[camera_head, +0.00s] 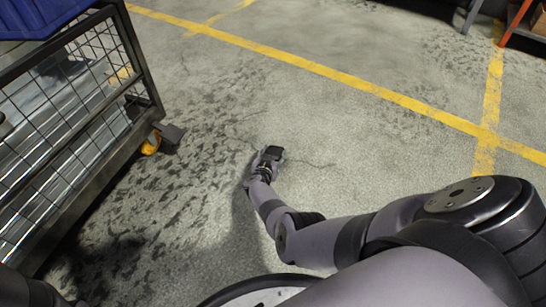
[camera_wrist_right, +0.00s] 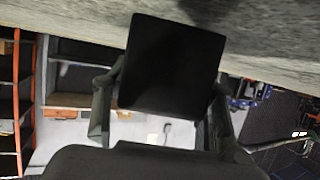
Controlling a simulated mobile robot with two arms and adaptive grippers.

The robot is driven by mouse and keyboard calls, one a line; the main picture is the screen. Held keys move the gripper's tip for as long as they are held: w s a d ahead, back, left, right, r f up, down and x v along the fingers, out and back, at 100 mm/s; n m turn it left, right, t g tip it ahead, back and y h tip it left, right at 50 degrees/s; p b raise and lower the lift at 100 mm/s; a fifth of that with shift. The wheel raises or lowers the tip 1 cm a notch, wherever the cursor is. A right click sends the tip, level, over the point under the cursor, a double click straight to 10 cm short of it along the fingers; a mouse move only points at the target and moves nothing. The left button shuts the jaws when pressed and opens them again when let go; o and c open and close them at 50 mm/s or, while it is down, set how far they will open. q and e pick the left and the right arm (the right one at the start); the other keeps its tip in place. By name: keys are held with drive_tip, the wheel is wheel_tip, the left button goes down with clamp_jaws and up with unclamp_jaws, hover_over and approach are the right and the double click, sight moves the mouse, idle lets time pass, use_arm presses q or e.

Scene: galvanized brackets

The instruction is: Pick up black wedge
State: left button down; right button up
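The black wedge (camera_wrist_right: 172,62) fills the middle of the right wrist view as a dark, nearly square face. The fingers of my right gripper (camera_wrist_right: 162,108) flank it on both sides and are closed on it. In the head view the right gripper (camera_head: 267,160) is out over the concrete floor, with the dark wedge (camera_head: 273,152) at its tip. The wedge appears clear of other objects. My left gripper is not in view.
A wire-mesh cart (camera_head: 75,110) stands at the left, with a blue bin (camera_head: 38,18) on top. A dark block (camera_head: 170,132) lies by its orange wheel (camera_head: 151,144). Yellow floor lines (camera_head: 330,72) cross the open floor. Orange shelving (camera_head: 515,22) stands far right.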

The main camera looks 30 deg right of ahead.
drive_tip(key=c, duration=1.1)
drive_tip(key=shift+o, duration=0.2)
drive_tip(key=shift+r, duration=0.2)
